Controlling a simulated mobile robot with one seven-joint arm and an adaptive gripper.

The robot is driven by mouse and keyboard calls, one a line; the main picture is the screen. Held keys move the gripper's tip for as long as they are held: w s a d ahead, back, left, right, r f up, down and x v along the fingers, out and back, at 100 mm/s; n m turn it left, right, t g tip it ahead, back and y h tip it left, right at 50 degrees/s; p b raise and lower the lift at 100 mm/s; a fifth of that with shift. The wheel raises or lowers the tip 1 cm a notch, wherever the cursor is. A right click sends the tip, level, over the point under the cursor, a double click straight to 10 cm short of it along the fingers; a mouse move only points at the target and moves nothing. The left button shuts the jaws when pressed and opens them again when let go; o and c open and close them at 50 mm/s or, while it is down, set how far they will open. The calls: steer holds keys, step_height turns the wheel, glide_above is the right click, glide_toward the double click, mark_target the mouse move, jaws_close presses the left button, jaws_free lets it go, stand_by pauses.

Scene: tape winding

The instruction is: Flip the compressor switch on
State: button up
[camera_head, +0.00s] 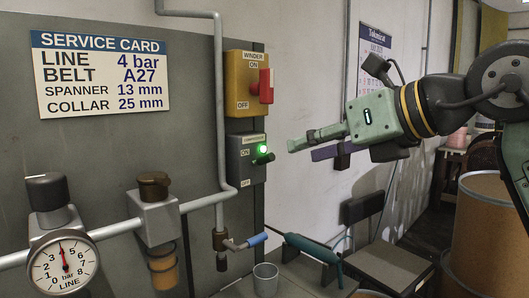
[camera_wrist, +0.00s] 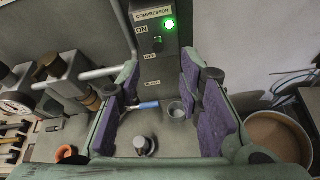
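The compressor switch box (camera_head: 245,172) is grey and mounted on the panel, below the yellow winder switch. Its green lamp is lit. Its dark lever (camera_head: 263,159) sticks out just below the lamp, nearer the ON label than OFF. In the wrist view the box (camera_wrist: 158,72) is straight ahead, with the lever (camera_wrist: 157,46) between the ON and OFF labels. My gripper (camera_head: 300,144) is to the right of the box with a gap between them. In the wrist view my gripper (camera_wrist: 160,80) is open and empty, its purple-padded fingers wide apart.
The yellow winder switch (camera_head: 246,84) with a red handle is above. A pressure gauge (camera_head: 63,265) and pipe are at lower left. The space before the switch is clear.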

mark_target(275, 155)
steer(key=p+x, duration=0.2)
steer(key=x, duration=0.7)
steer(key=shift+w+a+f, duration=0.1)
steer(key=shift+a, duration=0.15)
jaws_close()
